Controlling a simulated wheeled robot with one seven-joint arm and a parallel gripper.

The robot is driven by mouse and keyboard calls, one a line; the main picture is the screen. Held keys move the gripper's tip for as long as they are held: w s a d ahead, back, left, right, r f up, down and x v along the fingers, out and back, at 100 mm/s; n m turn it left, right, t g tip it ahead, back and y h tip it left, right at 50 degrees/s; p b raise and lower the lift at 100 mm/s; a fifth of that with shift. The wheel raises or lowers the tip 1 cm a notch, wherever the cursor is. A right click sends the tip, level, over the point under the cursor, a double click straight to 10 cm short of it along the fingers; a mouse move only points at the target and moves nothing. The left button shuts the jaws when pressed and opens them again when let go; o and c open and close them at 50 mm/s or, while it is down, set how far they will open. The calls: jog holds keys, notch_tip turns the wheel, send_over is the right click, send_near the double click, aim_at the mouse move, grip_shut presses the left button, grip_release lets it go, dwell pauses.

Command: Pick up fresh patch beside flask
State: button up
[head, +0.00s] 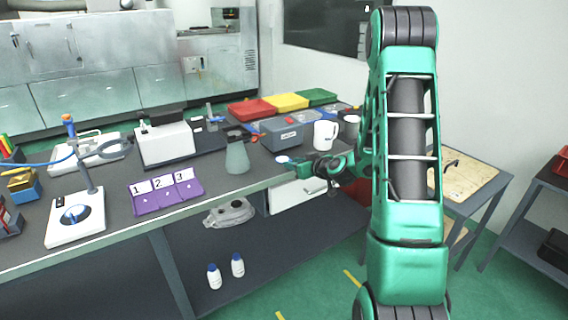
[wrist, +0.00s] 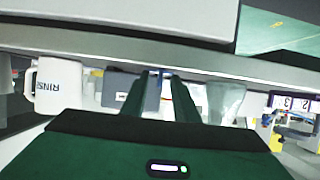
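The flask (head: 237,158), a cloudy grey-green cone with a dark top, stands on the bench near its front edge. It also shows in the wrist view (wrist: 224,100), right of the fingers. A small pale blue-white item (head: 282,159), perhaps the patch, lies at the bench's front edge right of the flask. My gripper (head: 297,162) reaches in from the right, with its tips close to this item. In the wrist view my gripper (wrist: 165,90) has its two dark fingers apart, with a narrow gap between them. I cannot make out a patch clearly there.
A white mug (head: 325,135) and a grey-blue bin (head: 281,134) stand behind my gripper. Purple numbered holders (head: 166,194) are left of the flask. Red, yellow and green trays (head: 252,110) lie farther back. A white drawer (head: 296,195) hangs under the bench edge.

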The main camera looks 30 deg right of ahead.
jog(key=shift+w, duration=0.15)
grip_shut()
